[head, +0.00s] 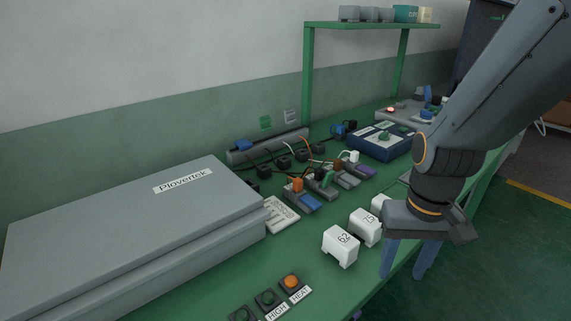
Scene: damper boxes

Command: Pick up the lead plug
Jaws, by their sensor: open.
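My gripper (405,274) hangs pointing down at the right front of the green bench, its two blue fingers apart with nothing seen between them. Several plugs and leads lie mid-bench, beyond and to the left of my gripper: an orange plug (297,184), a green plug (326,178) and a white plug (353,156), each on or at a small block. Dark plugs with thin leads lie behind them, near a grey strip (268,145). I cannot tell which one is the lead plug. My gripper touches none of these.
White blocks marked 62 (341,246) and 75 (366,227) stand left of my gripper; a third is partly hidden behind it. A large grey Plovertek case (130,235) fills the left. Buttons (291,282) line the front. A blue box (383,145) and green shelf frame (308,75) stand behind.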

